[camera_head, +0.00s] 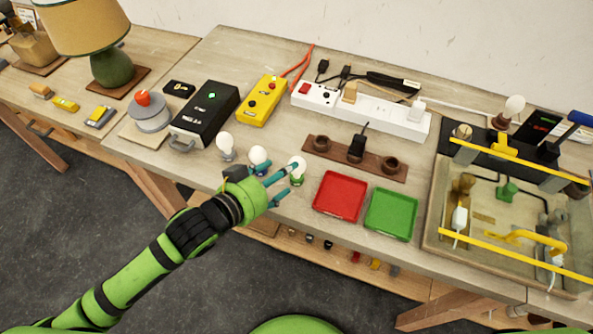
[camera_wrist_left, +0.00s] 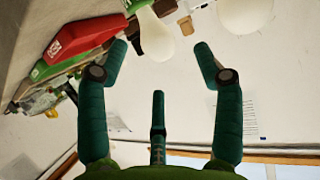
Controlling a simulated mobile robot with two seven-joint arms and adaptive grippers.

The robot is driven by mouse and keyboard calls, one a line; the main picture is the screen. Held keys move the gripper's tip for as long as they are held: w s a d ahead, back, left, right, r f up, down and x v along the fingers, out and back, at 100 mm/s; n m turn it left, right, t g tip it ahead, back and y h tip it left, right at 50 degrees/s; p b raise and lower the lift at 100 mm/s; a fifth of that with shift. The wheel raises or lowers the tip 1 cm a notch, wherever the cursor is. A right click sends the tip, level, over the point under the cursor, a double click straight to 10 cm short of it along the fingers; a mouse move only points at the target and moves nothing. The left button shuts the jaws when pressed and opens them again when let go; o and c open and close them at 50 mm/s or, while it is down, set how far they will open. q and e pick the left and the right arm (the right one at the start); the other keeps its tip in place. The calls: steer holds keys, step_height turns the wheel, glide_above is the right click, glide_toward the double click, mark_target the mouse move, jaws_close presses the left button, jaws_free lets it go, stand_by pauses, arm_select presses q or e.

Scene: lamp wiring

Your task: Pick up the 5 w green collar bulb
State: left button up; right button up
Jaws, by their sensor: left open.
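The green collar bulb (camera_head: 298,165) stands upright on the table, a white globe over a green collar, just left of the red tray. In the left wrist view its white globe (camera_wrist_left: 153,38) shows beyond my fingertips, with a bit of green at the top edge. My left gripper (camera_head: 284,183) is open and empty. Its fingers point toward this bulb and partly overlap it in the head view; I cannot tell whether they touch. A blue-collared bulb (camera_head: 257,156) stands close to its left, partly hidden by my gripper. My right gripper is not in view.
Another bulb (camera_head: 225,145) stands further left. A red tray (camera_head: 340,196) and a green tray (camera_head: 391,214) lie to the right. A brown socket strip (camera_head: 378,170) lies behind, with a white power strip (camera_head: 375,116) and yellow box (camera_head: 262,100) farther back.

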mark_target(297, 170)
arm_select(q)
steer(key=p+x, duration=0.1)
steer(key=x, duration=0.5)
steer(key=shift+r+p, duration=0.15)
steer(key=shift+p, duration=0.25)
steer(key=shift+w+d, duration=0.2)
steer(key=c, duration=1.2)
